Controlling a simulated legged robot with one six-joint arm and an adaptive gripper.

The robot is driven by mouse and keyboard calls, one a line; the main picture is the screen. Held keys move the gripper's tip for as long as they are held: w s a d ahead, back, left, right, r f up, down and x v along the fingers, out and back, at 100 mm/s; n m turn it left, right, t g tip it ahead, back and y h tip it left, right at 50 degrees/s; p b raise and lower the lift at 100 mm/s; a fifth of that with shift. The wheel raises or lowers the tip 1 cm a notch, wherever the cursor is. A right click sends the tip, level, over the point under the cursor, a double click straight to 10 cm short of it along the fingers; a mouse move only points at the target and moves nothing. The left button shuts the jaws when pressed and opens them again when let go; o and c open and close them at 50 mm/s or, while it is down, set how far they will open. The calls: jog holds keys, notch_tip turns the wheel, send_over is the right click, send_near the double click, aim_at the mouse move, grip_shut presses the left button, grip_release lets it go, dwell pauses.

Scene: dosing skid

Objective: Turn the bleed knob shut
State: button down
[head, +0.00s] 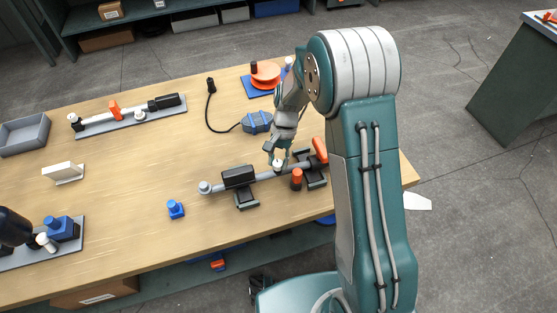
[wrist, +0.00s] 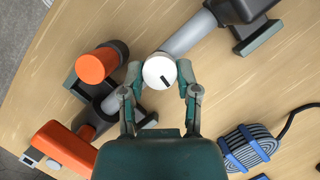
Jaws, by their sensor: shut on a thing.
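The bleed knob is a round white knob with a black line on its top (wrist: 158,73). It sits on the grey pipe (wrist: 188,35) of the near assembly on the bench. In the head view the white knob (head: 278,164) shows just below my fingertips. My gripper (wrist: 160,76) points down over it, with one finger on each side, closed on the knob. In the head view my gripper (head: 277,155) hangs over the pipe. The black line runs slantwise in the wrist view.
Beside the knob stand an orange cap (wrist: 96,66) and an orange lever handle (wrist: 62,150). A black block (head: 238,177) sits on the pipe to the left. A coiled cable in a blue clamp (head: 256,122) lies behind. A small blue part (head: 175,209) stands at front left.

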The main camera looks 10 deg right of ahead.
jog(key=shift+n, duration=0.5)
jog(key=shift+h, duration=0.3)
jog(key=shift+c, duration=1.7)
grip_release()
jog(key=shift+f, duration=0.1)
jog(key=shift+a, duration=0.1)
jog(key=v, duration=1.2)
jog(key=shift+w, duration=0.15)
